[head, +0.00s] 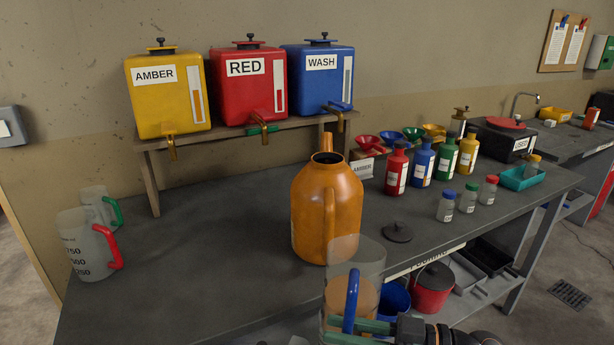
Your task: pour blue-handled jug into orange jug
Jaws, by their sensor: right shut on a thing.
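The orange jug (311,215) stands upright on the dark bench, its dark mouth open at the top and its handle facing me. The blue-handled jug (358,254) is clear, with amber-brown liquid in its lower part. It is roughly upright in front of the bench edge, at the lower right of the orange jug, and overlaps its base in the picture. My right gripper (347,325), with green fingers, is shut on the blue handle at the bottom of the view. The fingertips are partly hidden. My left gripper is not in view.
A black lid (398,232) lies right of the orange jug. Red-handled (88,249) and green-handled (94,202) jugs stand at left. Yellow, red and blue tanks (320,85) sit on a shelf behind. Bottles (397,170) stand at right.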

